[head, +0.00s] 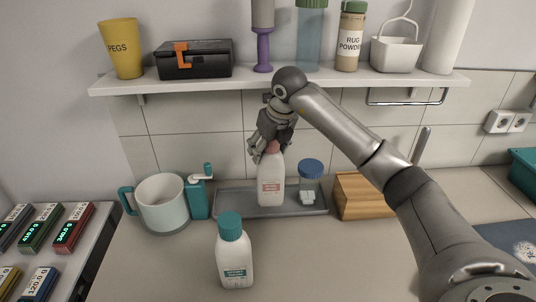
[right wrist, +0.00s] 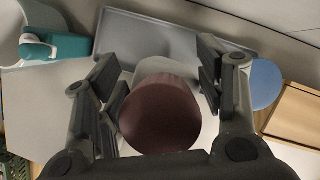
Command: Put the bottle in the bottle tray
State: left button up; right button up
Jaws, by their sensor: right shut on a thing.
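A white bottle with a pinkish-red cap (head: 271,182) is upright at the grey tray (head: 233,201) on the counter. I cannot tell whether its base touches the tray. My right gripper (head: 268,150) reaches down from above and is shut on this bottle near its cap. In the right wrist view, the dark red cap (right wrist: 160,118) sits between the fingers of the right gripper (right wrist: 165,90), with the tray (right wrist: 150,28) beyond. A second white bottle, with a teal cap (head: 233,255), stands on the counter in front of the tray. My left gripper is not in view.
A blue-lidded jar (head: 311,180) stands on the tray, right of the held bottle. A pale mug (head: 163,203) and teal grinder (head: 197,197) are at its left, a wooden block (head: 360,197) at its right. A loaded shelf (head: 280,81) hangs above. The front counter is mostly clear.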

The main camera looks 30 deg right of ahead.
aim_at(271, 174)
notch_tip(271, 174, down, 3)
jog(key=shift+s+r+p, duration=0.1)
jog(key=shift+r+p, duration=0.05)
jog(key=shift+p, duration=0.6)
jog(key=shift+f, duration=0.3)
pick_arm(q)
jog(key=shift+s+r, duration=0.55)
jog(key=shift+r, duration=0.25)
pick_arm(e)
jog(key=o, duration=1.1)
jog(key=shift+f, duration=0.15)
jog(key=o, duration=0.4)
jog(key=shift+o, duration=0.2)
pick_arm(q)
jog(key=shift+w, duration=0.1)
